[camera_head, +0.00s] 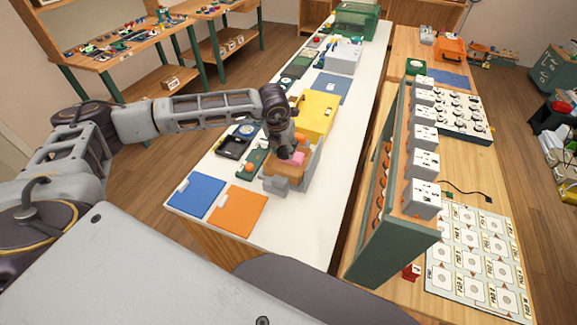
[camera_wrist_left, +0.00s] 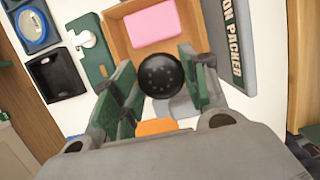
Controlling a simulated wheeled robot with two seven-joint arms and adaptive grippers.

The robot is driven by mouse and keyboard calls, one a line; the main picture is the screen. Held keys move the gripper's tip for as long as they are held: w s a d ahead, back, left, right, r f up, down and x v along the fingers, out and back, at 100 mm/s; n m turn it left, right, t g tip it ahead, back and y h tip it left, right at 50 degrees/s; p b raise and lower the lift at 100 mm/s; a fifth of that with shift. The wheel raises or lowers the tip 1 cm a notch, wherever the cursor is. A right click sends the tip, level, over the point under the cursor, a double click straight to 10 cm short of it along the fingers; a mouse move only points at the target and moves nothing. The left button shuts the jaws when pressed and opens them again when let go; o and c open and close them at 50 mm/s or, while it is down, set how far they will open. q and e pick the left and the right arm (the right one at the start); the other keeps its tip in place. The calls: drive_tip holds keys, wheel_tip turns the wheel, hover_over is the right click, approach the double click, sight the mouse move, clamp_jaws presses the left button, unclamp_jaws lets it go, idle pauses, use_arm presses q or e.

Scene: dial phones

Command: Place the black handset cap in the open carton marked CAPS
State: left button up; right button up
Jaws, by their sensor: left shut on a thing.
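The black handset cap (camera_wrist_left: 160,75), round with small holes in its face, sits between the fingers of my left gripper (camera_wrist_left: 158,80) in the left wrist view. My left gripper (camera_head: 287,153) is shut on it; in the head view the gripper hides the cap. A brown open carton (camera_head: 309,168) stands on the white table right at the gripper. A pink block (camera_head: 297,158) is inside; in the left wrist view the carton (camera_wrist_left: 116,35) holds the same pink block (camera_wrist_left: 152,25). The cap overlaps the carton's near side in that view. I cannot read a CAPS marking. My right gripper is out of view.
Blue (camera_head: 196,194) and orange (camera_head: 239,210) panels lie at the white table's near end. A black tray (camera_head: 233,146) is left of the carton, and a yellow box (camera_head: 317,112) behind it. A green rack with white boxes (camera_head: 423,198) stands right. Some bare white tabletop (camera_head: 335,180) shows right of the carton.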

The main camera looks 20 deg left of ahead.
use_arm(q)
drive_tip(key=p, duration=0.1)
hover_over(286, 171)
drive_tip(key=s, duration=0.1)
drive_tip(key=shift+f, duration=3.15)
drive_tip(key=shift+f, duration=0.1)
drive_tip(key=shift+f+p, duration=0.35)
drive_tip(key=shift+f, duration=1.45)
drive_tip(key=o, duration=0.9)
drive_tip(key=shift+r, duration=0.1)
